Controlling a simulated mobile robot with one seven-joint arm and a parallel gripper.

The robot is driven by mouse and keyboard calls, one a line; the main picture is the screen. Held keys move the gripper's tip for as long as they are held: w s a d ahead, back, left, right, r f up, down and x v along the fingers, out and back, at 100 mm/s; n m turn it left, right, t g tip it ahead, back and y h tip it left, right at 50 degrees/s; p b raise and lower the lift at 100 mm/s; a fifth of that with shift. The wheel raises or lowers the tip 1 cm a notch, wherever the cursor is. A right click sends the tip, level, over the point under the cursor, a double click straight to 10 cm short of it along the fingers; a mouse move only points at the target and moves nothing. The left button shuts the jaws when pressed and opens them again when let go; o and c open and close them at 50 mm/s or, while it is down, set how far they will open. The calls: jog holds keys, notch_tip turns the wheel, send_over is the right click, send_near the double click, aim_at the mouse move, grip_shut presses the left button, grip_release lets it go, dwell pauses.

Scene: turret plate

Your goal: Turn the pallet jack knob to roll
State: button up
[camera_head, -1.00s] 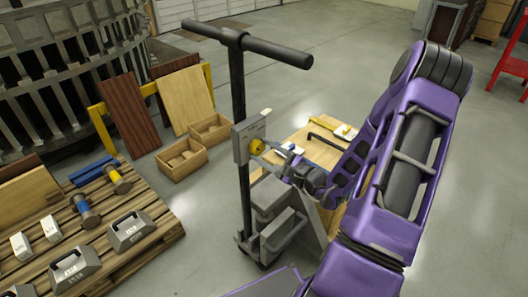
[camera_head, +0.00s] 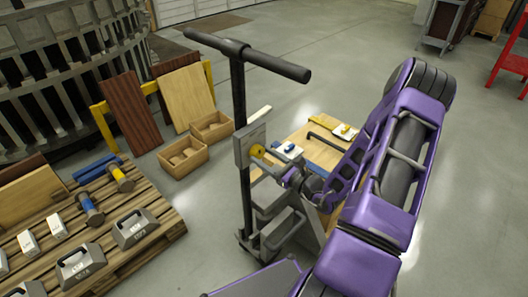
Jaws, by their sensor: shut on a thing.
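The pallet jack (camera_head: 240,105) stands upright in the middle of the view, with a black T-handle on top. A grey plate (camera_head: 249,141) is fixed to its column. The yellow knob (camera_head: 257,151) sits on the right side of that plate. My gripper (camera_head: 268,158) reaches in from the right and is shut on the knob. The knob's markings and exact setting are too small to read, and the gripper partly hides it.
A wooden pallet (camera_head: 150,252) with kettlebell-like weights (camera_head: 134,229) and dumbbells lies at left. Wooden boxes (camera_head: 183,157) and boards stand behind. A wooden surface (camera_head: 318,152) with small items lies behind my gripper. Open floor (camera_head: 310,60) spreads behind the jack.

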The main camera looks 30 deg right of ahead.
jog(key=shift+m+p, duration=0.65)
jog(key=shift+m, duration=0.65)
jog(key=o, duration=1.4)
jog(key=shift+c, duration=0.2)
jog(key=shift+s, duration=0.1)
jog(key=v, duration=1.7)
jog(key=shift+s, duration=0.2)
jog(key=shift+r, duration=0.1)
